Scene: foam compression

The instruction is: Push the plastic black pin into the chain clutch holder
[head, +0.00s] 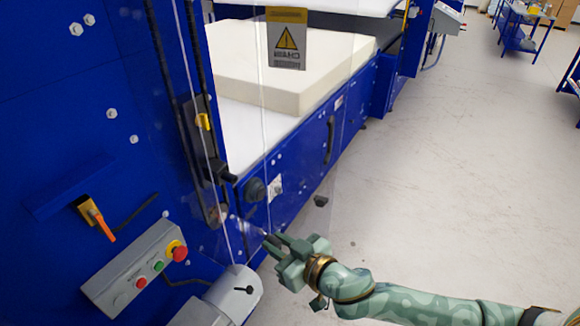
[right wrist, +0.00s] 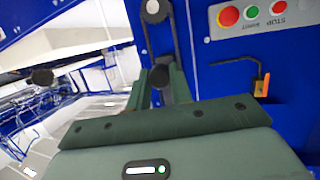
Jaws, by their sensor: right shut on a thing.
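My right gripper (head: 272,241) is beside the blue machine, lower right of the chain slot. It also shows in the right wrist view (right wrist: 160,88), its fingers shut on a small dark thing that looks like the plastic black pin (right wrist: 181,88). The pin cannot be made out clearly in the head view. A black part that sticks out beside the chain slot (head: 222,172) looks like the chain clutch holder. In the head view the gripper is apart from it in the picture; the depth between them is unclear. My left gripper is not in view.
A control box (head: 135,270) with red and green buttons and an orange handle (head: 97,217) are on the left. A round black knob (head: 254,190) sits right of the slot. A clear panel carries a warning sign (head: 287,40). Open floor (head: 450,170) lies to the right.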

